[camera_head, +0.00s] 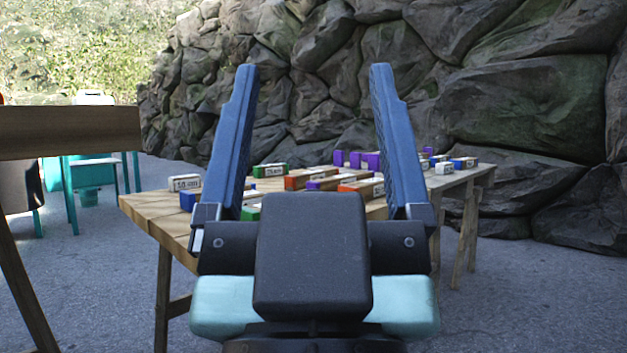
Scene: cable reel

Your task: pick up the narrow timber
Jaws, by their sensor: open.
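My gripper (312,80) is open and empty, its two blue fingers pointing up and away in the middle of the view. Behind it stands a wooden table (145,208) with several small timber blocks with coloured ends. They include a block with a blue end and a printed label (187,183), a green-ended block (270,171), orange-ended blocks (298,181) and purple-ended blocks (355,160). I cannot tell which of them is the narrow timber; the labels are too small to read surely. My gripper's body and fingers hide parts of the table top and some blocks.
A rock wall (520,120) rises behind the table on the right. A wooden beam (70,132) on a leg stands close at the left. Teal-framed furniture (95,175) is farther back left. Grey paved ground (100,270) is open between them.

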